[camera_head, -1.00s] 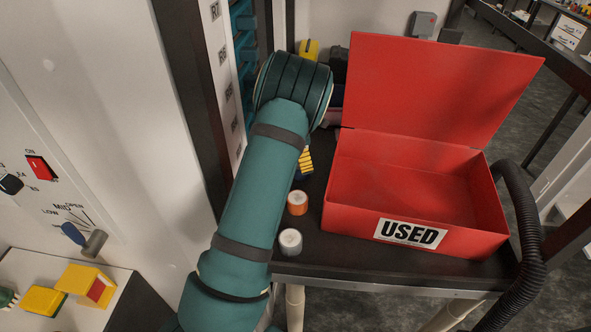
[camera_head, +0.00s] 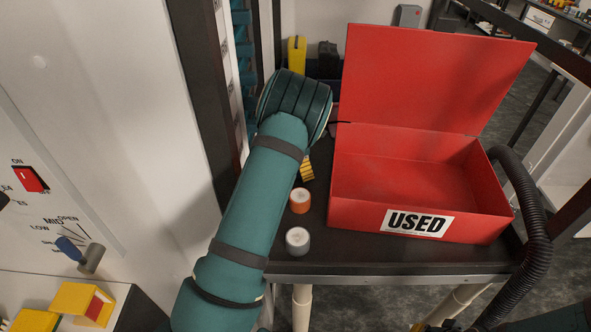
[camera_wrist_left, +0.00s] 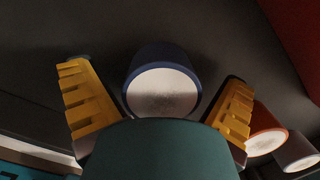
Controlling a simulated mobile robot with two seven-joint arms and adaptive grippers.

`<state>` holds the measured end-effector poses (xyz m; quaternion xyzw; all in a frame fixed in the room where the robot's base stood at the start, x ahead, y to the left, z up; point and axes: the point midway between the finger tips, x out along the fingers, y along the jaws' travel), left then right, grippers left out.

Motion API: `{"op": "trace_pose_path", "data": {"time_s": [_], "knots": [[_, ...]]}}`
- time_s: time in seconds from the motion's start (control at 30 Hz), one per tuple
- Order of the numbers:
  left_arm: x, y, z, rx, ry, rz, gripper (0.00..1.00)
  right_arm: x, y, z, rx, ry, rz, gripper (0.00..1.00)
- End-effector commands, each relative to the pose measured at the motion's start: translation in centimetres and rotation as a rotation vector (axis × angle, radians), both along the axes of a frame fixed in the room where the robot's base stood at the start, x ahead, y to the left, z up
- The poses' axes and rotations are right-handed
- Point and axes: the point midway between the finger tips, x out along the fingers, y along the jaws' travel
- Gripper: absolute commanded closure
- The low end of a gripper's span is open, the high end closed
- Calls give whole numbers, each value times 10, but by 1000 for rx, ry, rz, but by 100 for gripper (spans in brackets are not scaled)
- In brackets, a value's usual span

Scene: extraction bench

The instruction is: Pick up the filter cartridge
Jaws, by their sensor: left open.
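A dark blue cartridge with a pale round end (camera_wrist_left: 163,90) stands between the two yellow fingers of my left gripper (camera_wrist_left: 162,98) in the left wrist view. The gripper is open, with a gap on each side of the cartridge. In the head view my arm hides this cartridge, and only one yellow finger (camera_head: 307,168) of the gripper shows. An orange cartridge (camera_head: 300,201) and a grey cartridge (camera_head: 297,241) stand upright nearer the front of the dark bench; in the wrist view, orange (camera_wrist_left: 264,131) and grey (camera_wrist_left: 297,152) are beyond the right finger.
An open red box labelled USED (camera_head: 355,216) stands right of the cartridges, its lid up and its inside empty. A black hose (camera_head: 534,225) runs along the bench's right side. A white panel with a red switch (camera_head: 31,179) is at left. Bare bench (camera_head: 350,252) lies in front of the box.

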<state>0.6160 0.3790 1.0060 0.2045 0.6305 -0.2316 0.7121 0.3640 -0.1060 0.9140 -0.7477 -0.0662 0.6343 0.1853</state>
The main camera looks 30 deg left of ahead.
Motion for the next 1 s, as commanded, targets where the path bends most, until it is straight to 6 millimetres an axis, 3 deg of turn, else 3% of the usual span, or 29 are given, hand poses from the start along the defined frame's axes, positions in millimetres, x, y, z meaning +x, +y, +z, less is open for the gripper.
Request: {"op": "trace_pose_path", "data": {"time_s": [0.23, 0.27, 0.47, 0.83, 1.0], "knots": [[1, -1, 0, -1, -1, 0, 0, 0, 0, 0, 0, -1, -1, 100], [1, -1, 0, -1, -1, 0, 4, 0, 0, 0, 0, -1, -1, 100], [1, -1, 0, -1, -1, 0, 74, 0, 0, 0, 0, -1, 0, 100], [1, -1, 2, 0, -2, 0, 76, 0, 0, 0, 0, -1, 0, 100], [2, -2, 23, -1, -5, -1, 76, 0, 0, 0, 0, -1, 0, 100]]}}
